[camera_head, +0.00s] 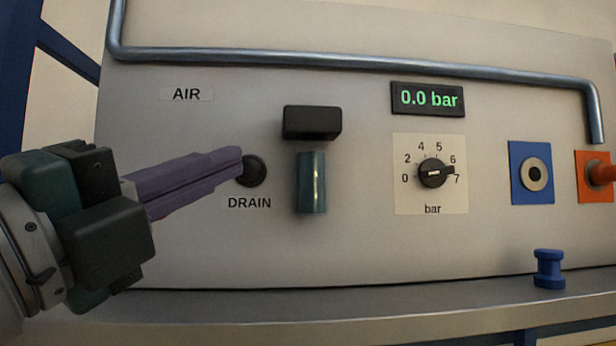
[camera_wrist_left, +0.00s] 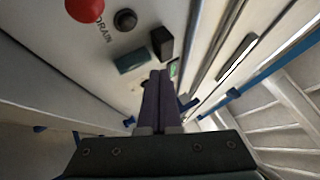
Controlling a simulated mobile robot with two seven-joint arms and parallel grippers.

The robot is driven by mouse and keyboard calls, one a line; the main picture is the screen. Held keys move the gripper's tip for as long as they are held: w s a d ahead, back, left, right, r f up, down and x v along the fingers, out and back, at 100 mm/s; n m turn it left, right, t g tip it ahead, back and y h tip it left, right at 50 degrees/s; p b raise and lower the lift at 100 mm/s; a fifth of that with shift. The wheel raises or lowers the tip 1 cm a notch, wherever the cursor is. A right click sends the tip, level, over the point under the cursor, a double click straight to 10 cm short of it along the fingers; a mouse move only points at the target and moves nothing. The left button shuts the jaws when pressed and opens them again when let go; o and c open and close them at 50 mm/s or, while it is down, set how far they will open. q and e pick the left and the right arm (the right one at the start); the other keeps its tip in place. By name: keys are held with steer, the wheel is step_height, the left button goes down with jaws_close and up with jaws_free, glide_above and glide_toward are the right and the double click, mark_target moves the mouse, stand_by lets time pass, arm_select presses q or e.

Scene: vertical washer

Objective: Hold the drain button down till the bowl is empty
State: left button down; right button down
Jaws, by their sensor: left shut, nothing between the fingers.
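The round black drain button (camera_head: 252,171) is on the upright panel, above the word DRAIN. The teal bowl (camera_head: 313,182) hangs under a black block (camera_head: 312,122) to its right; I cannot tell the level inside. My left gripper (camera_head: 240,160) is shut and empty. Its purple fingertips overlap the button's left edge in the head view. In the left wrist view the button (camera_wrist_left: 125,19) shows clear of the fingertips (camera_wrist_left: 160,76), with the bowl (camera_wrist_left: 132,62) nearer them. I see no sign of the button being pressed. My right gripper is not in view.
The display (camera_head: 428,98) reads 0.0 bar. A pressure knob (camera_head: 434,173), a blue-plated socket (camera_head: 534,179) and an orange plate (camera_head: 594,163) sit to the right. A metal rail (camera_head: 350,60) crosses above. A blue spool-shaped piece (camera_head: 549,268) stands on the ledge. A red knob (camera_wrist_left: 84,10) shows in the wrist view.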

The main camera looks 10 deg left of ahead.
mark_target(250, 171)
arm_select(q)
steer(key=shift+d+r+m+h, duration=0.3)
steer(key=shift+r+m, duration=0.15)
steer(key=shift+m, duration=0.15)
steer(key=w+a, duration=0.2)
steer(key=w, duration=0.6)
steer(key=shift+w+a+b, duration=0.2)
steer(key=shift+a+b, duration=0.05)
steer(key=shift+b, duration=0.15)
steer(key=shift+w, duration=0.1)
stand_by(1.5)
steer(key=shift+w+a, duration=0.1)
steer(key=shift+w, duration=0.2)
steer(key=shift+w, duration=0.2)
stand_by(0.4)
